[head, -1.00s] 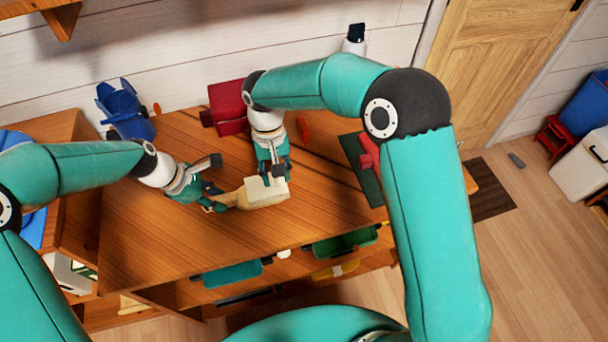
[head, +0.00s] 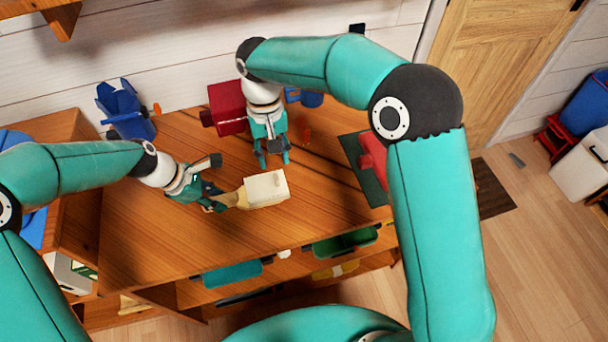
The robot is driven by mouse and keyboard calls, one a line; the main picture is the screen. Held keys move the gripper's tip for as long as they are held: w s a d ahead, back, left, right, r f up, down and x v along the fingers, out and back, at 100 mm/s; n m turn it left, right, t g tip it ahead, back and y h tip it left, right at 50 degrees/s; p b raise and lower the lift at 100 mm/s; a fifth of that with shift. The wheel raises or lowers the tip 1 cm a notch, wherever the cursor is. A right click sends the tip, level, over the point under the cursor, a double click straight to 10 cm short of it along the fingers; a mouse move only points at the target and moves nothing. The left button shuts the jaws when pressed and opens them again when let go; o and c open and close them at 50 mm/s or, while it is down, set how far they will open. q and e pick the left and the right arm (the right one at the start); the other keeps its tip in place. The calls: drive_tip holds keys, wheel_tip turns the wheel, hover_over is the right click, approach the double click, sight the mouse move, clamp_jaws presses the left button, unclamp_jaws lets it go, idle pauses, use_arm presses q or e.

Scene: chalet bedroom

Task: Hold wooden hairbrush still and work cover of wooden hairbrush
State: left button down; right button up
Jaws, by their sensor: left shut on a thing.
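The wooden hairbrush (head: 232,199) lies on the wooden table. Its cream, box-like cover (head: 267,189) sits over the brush's right end, with a small knob on top. My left gripper (head: 213,201) is shut on the hairbrush at its left, handle end, and its fingers hide part of the handle. My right gripper (head: 272,160) is above and behind the cover, apart from it. Its two fingers are spread with nothing between them.
A red box (head: 228,106) and a blue item (head: 311,98) stand behind my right gripper. A blue object (head: 126,110) is at the back left. A red item (head: 373,155) sits on a dark green mat (head: 357,168) at right. The table front is clear.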

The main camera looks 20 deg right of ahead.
use_arm(q)
drive_tip(key=c, duration=0.8)
unclamp_jaws()
drive_tip(key=shift+r, duration=0.15)
